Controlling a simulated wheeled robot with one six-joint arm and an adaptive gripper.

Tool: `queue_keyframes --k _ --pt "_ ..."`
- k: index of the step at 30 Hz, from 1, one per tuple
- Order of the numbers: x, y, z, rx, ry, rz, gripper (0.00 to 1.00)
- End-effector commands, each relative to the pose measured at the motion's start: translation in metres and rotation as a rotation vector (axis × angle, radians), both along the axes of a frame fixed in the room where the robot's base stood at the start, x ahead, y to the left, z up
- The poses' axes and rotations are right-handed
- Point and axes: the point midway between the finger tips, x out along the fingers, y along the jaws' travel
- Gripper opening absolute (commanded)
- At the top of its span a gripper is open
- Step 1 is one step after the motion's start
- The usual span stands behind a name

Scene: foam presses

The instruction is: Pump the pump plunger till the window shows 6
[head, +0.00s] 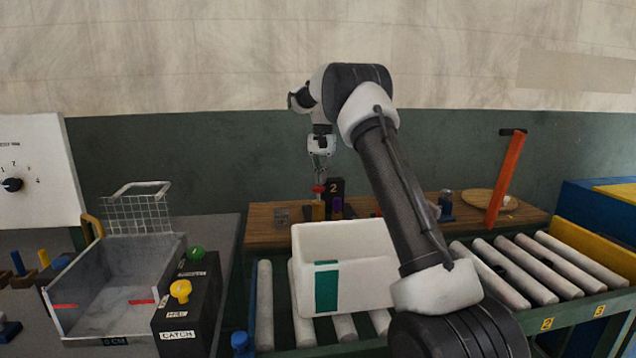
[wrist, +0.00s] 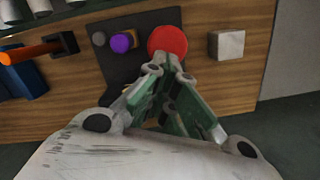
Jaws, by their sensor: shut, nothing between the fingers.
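The pump plunger has a round red top (head: 318,188) and stands on the wooden bench at the back. The red top also shows in the wrist view (wrist: 167,40). In the wrist view the fingertips (wrist: 172,61) overlap the lower edge of the red top. I cannot tell whether they touch it. Nothing is held between the fingers.
A white foam box (head: 347,266) rests on rollers in front of the bench. An orange lever (head: 506,180) rises at right.

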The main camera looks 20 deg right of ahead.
Motion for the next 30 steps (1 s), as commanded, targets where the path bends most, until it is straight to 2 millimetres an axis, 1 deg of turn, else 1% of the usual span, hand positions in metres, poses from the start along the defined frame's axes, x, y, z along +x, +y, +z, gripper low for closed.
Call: queue_keyframes --k 1,4,8,9,14,21,26,27,30 --pt "0.003 -0.004 0.006 -0.012 -0.025 -0.003 0.0" --pt "-0.005 0.003 0.004 -0.012 -0.025 -0.002 0.0" --pt "-0.019 0.017 -0.004 -0.009 -0.019 -0.001 0.0" --pt "-0.017 0.015 0.004 -0.009 -0.022 -0.002 0.0" --pt "-0.018 0.016 0.031 -0.007 -0.018 -0.002 0.0" --pt "-0.014 0.014 0.075 -0.006 -0.016 -0.003 0.0" --pt "-0.013 0.012 0.103 -0.006 -0.015 -0.001 0.0" --pt "-0.006 0.012 0.099 -0.004 -0.044 0.058 0.0" --pt "-0.001 0.01 0.081 -0.006 -0.067 0.128 0.0"
